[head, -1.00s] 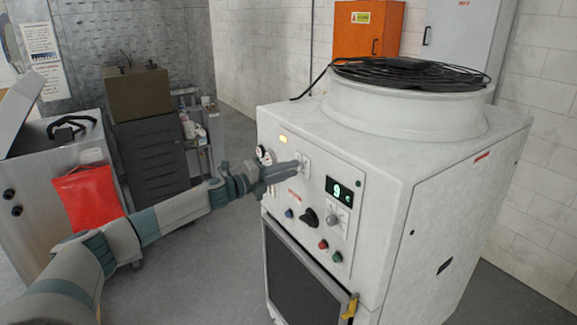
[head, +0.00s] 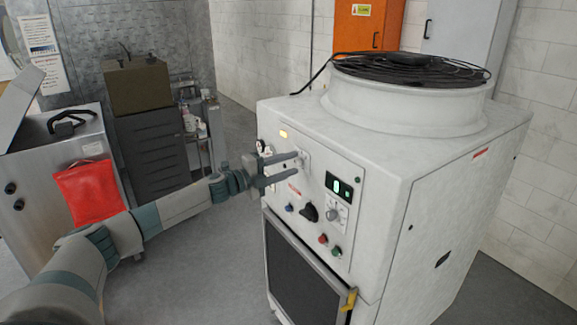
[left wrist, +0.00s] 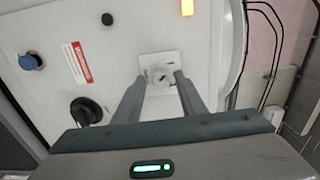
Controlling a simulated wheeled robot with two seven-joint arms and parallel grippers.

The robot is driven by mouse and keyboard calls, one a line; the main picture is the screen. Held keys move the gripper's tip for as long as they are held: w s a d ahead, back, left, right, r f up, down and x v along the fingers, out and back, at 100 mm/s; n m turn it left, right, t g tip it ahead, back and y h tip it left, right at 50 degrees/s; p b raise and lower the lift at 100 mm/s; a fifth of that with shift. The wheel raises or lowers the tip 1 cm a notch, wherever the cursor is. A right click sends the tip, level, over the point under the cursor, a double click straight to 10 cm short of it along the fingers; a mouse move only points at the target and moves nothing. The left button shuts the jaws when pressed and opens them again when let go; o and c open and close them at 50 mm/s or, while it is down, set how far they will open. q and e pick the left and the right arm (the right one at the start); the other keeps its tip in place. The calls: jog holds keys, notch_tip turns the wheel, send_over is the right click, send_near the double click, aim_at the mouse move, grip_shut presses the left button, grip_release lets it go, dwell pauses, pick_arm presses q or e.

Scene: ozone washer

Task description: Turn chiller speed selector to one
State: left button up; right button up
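The white chiller cabinet (head: 400,215) has a control panel on its left face. A small pale selector knob on a square plate (left wrist: 160,73) sits high on the panel, and it also shows in the head view (head: 304,158). I cannot read its marks. My left gripper (head: 294,164) is open at this knob, its two fingers apart on either side of it in the left wrist view (left wrist: 160,82). I cannot tell whether they touch it. The green display (head: 339,187) appears to read 0. My right gripper is out of view.
Nearby on the panel are a black rotary knob (head: 308,212), a pale dial (head: 333,214), a blue button (head: 289,208), and red (head: 323,239) and green (head: 337,251) buttons. A dark grille (head: 298,275) lies below. Open floor lies left of the chiller.

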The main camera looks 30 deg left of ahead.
pick_arm(q)
jog(key=shift+s+f, duration=0.1)
dwell(0.3)
jog(key=shift+s+a+f+b, duration=0.1)
jog(key=shift+s+a+b, duration=0.2)
jog(key=shift+s+b, duration=0.2)
jog(key=b+v, duration=0.7)
jog(key=v, duration=0.9)
dwell(0.5)
dwell(0.5)
